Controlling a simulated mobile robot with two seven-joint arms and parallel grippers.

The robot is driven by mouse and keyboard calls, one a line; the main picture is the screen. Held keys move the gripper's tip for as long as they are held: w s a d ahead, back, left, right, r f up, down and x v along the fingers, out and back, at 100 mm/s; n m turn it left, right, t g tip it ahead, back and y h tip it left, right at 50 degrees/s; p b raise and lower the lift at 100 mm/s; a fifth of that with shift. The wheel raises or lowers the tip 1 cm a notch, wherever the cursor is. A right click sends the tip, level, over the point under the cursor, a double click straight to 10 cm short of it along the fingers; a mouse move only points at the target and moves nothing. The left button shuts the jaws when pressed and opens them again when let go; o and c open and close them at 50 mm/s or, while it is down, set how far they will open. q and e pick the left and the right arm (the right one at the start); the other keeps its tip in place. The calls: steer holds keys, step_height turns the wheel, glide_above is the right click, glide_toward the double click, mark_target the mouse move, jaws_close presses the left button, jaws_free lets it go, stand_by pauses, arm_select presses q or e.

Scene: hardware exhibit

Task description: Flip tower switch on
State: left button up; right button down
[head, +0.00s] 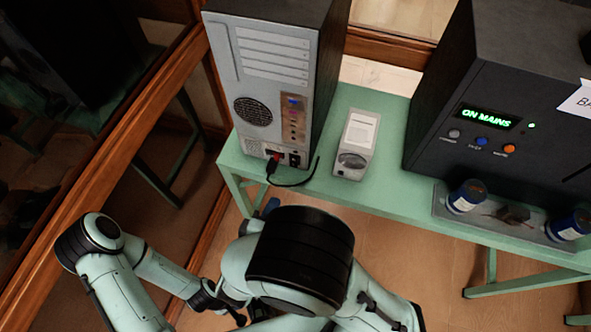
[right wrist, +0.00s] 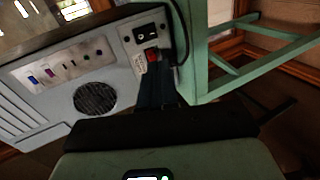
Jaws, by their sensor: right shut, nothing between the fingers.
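The grey tower (head: 275,85) stands on the green table with its back panel facing me. A small red switch (head: 275,157) sits low on that panel; it also shows in the right wrist view (right wrist: 152,55), beside a black socket (right wrist: 146,33). My right gripper (head: 270,206) is just below the switch, largely hidden by my arm. In the right wrist view its dark fingers (right wrist: 154,80) are shut and empty, pointing at the switch. I cannot tell whether they touch it.
A black cable (head: 295,184) curves from the tower's lower back over the table (head: 385,185). A small white-labelled box (head: 357,140) stands right of the tower. A large dark unit (head: 500,90) reading "ON MAINS" stands further right. A wooden-framed partition (head: 150,90) is at left.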

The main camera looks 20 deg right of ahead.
mark_target(294, 166)
steer(key=shift+s+r, duration=0.45)
steer(key=shift+r, duration=0.2)
arm_select(q)
steer(key=shift+s+f+b, duration=0.3)
steer(key=shift+f+b, duration=0.25)
steer(key=shift+f, duration=0.1)
steer(key=shift+s+f+b, duration=0.25)
steer(key=shift+f+b, duration=0.3)
steer(key=shift+f, duration=0.05)
arm_select(e)
steer(key=x, duration=1.4)
steer(key=shift+d+r, duration=0.1)
steer(key=shift+r, duration=0.1)
steer(key=shift+w+d+f+t+h, duration=0.1)
steer(key=shift+w+f+t+h, duration=0.05)
steer(key=shift+t+h, duration=0.25)
